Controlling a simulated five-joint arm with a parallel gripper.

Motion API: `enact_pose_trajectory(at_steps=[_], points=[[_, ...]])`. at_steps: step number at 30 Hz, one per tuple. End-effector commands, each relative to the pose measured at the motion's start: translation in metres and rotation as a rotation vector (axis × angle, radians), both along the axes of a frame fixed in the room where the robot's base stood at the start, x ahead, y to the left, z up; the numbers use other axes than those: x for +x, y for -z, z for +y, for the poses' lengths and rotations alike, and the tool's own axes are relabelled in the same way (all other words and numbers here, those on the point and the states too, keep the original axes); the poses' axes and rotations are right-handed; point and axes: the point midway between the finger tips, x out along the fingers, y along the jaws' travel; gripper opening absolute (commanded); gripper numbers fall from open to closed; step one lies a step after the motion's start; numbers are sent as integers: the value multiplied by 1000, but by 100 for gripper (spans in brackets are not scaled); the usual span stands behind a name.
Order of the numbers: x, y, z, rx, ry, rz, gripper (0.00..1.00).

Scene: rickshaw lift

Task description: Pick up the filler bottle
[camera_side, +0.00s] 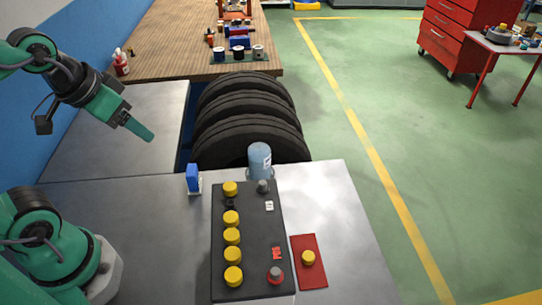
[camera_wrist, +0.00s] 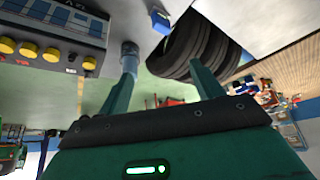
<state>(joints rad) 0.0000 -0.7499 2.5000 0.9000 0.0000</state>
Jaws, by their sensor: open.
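The filler bottle (camera_side: 260,161), pale blue and translucent, stands upright on the grey metal bench at the far end of the black battery (camera_side: 249,235). In the wrist view the bottle (camera_wrist: 129,48) shows just beyond the tip of the left-hand finger, which overlaps its lower part in the picture. My gripper (camera_side: 140,130) is in the air over the left of the bench, well to the left of the bottle. In the wrist view my gripper (camera_wrist: 162,68) has its two green fingers wide apart, with nothing between them.
A small blue object (camera_side: 192,178) on a pale base stands left of the battery. A red plate (camera_side: 311,275) with a yellow cap lies right of it. Black tyres (camera_side: 245,120) stand behind the bench. The left part of the metal surface is clear.

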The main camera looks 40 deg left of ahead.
Motion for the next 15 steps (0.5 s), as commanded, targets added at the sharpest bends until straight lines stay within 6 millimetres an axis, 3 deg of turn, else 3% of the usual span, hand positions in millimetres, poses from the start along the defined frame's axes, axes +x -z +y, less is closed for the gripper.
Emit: enact_pose_trajectory(at_steps=[15], points=[[6, -2, -2, -4, 1, 13, 74]])
